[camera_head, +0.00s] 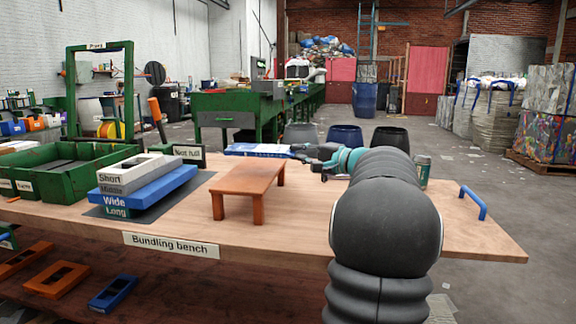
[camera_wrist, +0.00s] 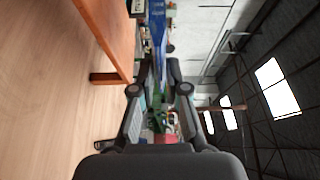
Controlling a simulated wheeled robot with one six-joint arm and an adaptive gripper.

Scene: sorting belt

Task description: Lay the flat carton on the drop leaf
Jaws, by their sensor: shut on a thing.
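A flat blue-and-white carton (camera_head: 258,150) is held level above the far side of the bench, behind the small orange-brown table. My gripper (camera_head: 300,152) is shut on its right end, with my arm reaching in from the right. In the wrist view the carton (camera_wrist: 158,30) is seen edge-on between the fingertips of my gripper (camera_wrist: 160,82). The carton looks clear of the small table. No surface is marked as the drop leaf; I cannot tell which part of the bench it is. My arm hides part of the bench's right side.
The small orange-brown table (camera_head: 250,178) stands mid-bench. Left of it are stacked labelled blocks (camera_head: 148,186) and a green crate (camera_head: 60,170). A blue handle (camera_head: 473,203) stands at the right end of the bench (camera_head: 480,238). A green can (camera_head: 422,170) is behind my arm.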

